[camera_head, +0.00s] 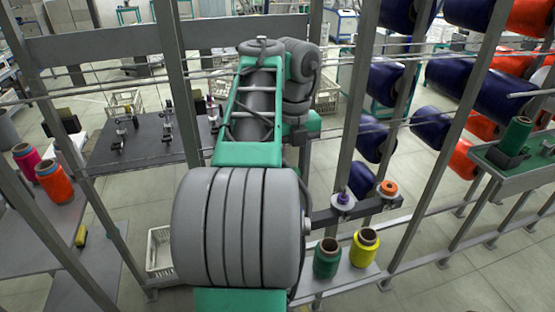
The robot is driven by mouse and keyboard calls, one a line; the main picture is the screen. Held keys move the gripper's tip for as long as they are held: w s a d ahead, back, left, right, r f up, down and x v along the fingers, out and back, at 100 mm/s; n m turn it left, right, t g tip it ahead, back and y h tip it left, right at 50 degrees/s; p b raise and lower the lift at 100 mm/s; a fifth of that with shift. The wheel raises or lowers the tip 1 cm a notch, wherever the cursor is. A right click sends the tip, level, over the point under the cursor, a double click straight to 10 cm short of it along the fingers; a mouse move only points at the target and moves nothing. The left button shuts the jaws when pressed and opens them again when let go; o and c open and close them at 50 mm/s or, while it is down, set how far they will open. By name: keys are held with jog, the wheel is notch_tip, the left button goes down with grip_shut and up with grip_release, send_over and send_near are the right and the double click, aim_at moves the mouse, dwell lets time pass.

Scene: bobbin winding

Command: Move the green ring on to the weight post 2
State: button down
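I cannot make out a green ring in this view. A dark rail (325,216) right of my arm carries two small round holders. The left one has a pale disc with a purple piece (343,196) on top. The right one has an orange ring (389,188) on top. I cannot tell whether either is weight post 2. My gripper is not visible. My large grey and green arm fills the middle of the view and hides what lies behind it.
A green spool (327,260) and a yellow spool (363,250) stand on a ledge below the rail. Grey frame posts (352,110) stand close on both sides of my arm. Dark blue rolls (468,88) hang at right. A dark table (145,140) holds small fixtures at left.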

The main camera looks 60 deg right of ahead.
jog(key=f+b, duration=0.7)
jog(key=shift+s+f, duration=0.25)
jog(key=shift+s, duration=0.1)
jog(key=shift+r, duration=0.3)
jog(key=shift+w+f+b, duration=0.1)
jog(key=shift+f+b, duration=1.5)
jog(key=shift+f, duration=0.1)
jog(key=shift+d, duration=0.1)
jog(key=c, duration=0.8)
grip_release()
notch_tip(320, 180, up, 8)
jog(key=p, duration=0.7)
